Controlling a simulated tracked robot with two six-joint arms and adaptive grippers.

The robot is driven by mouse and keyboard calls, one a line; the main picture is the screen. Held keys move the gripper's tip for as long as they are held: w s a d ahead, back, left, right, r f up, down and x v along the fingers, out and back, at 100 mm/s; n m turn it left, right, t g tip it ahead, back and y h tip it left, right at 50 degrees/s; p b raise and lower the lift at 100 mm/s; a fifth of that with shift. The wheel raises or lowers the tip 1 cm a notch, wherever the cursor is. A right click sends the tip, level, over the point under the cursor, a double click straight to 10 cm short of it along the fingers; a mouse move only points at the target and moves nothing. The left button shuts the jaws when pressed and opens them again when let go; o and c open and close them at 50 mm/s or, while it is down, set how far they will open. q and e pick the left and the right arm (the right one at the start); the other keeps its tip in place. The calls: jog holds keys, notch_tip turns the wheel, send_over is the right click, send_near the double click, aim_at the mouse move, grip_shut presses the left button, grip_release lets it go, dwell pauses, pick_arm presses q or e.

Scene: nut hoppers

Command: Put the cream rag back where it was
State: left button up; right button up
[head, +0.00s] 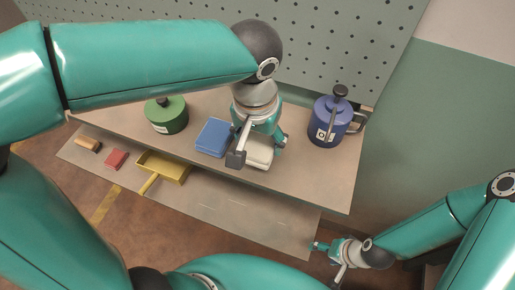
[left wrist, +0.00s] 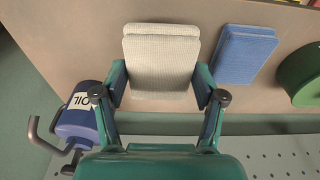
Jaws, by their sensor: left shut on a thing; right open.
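The cream rag (head: 259,152), a folded pad, is over the upper shelf (head: 305,175), just right of the blue folded rag (head: 214,137). My left gripper (head: 260,140) points down and is shut on the cream rag; its arm and fingers hide part of it. In the left wrist view the cream rag (left wrist: 160,60) sits between the two fingers (left wrist: 160,82), with the blue rag (left wrist: 246,53) apart from it. I cannot tell whether the cream rag touches the shelf. My right gripper (head: 325,258) is open and empty, low at the right, beyond the lower board's end.
A green round can (head: 166,116) stands left of the blue rag; a blue oil can (head: 328,122) stands at the right. The lower board (head: 235,205) holds a yellow dustpan (head: 178,168), a red block (head: 116,159) and a wooden piece (head: 88,145). A pegboard (head: 330,40) rises behind.

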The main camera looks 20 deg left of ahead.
aim_at(259, 150)
pick_arm(q)
jog(key=shift+f, duration=2)
jog(key=shift+f+b, duration=0.15)
jog(key=shift+b, duration=0.15)
jog(key=o, duration=1.1)
jog(key=shift+r, duration=0.25)
jog(key=r, duration=0.4)
jog(key=s+r+p, duration=0.1)
jog(key=r, duration=0.6)
jog(key=shift+s+r, duration=0.3)
jog(key=shift+r, duration=0.1)
